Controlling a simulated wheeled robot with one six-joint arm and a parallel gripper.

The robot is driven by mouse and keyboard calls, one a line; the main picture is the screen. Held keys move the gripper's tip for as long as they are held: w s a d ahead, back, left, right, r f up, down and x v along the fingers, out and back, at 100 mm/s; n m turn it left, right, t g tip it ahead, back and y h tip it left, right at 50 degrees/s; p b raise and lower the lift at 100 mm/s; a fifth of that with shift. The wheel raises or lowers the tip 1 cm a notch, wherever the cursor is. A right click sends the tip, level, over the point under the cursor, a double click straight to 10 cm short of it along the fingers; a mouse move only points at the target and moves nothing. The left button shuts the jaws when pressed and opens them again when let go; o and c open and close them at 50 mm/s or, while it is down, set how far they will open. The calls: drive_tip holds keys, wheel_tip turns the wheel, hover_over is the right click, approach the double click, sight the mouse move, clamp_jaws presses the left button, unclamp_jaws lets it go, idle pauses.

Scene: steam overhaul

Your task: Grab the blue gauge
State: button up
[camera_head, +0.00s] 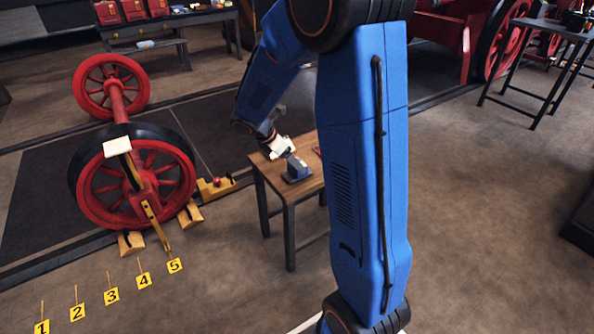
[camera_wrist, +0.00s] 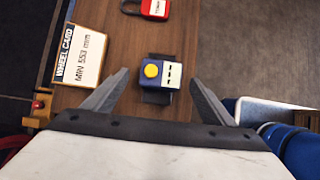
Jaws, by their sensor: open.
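The blue gauge (camera_wrist: 160,62) is a small blue block with a yellow round button and a pale panel with dark marks. It sits on a small wooden table (camera_wrist: 118,45), on or over a dark flat piece, and also shows on the table in the head view (camera_head: 297,172). My gripper (camera_wrist: 159,76) is open, with one finger on each side of the gauge in the wrist view and a visible gap on both sides. In the head view, my gripper (camera_head: 286,152) is just above and left of the gauge. The height between them is unclear.
A white wheel card (camera_wrist: 80,56) reading "MIN 553 mm" lies left of the gauge. A red padlock-like tag (camera_wrist: 154,8) lies beyond it. A red wheelset (camera_head: 125,170) stands left of the table, with yellow numbered floor markers (camera_head: 111,295) in front. Open floor (camera_head: 490,210) lies right.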

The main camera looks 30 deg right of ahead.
sight(291, 176)
drive_tip(key=shift+a+x, duration=0.2)
drive_tip(key=shift+x, duration=2.55)
drive_tip(key=shift+s, duration=0.1)
drive_tip(key=c, duration=1.4)
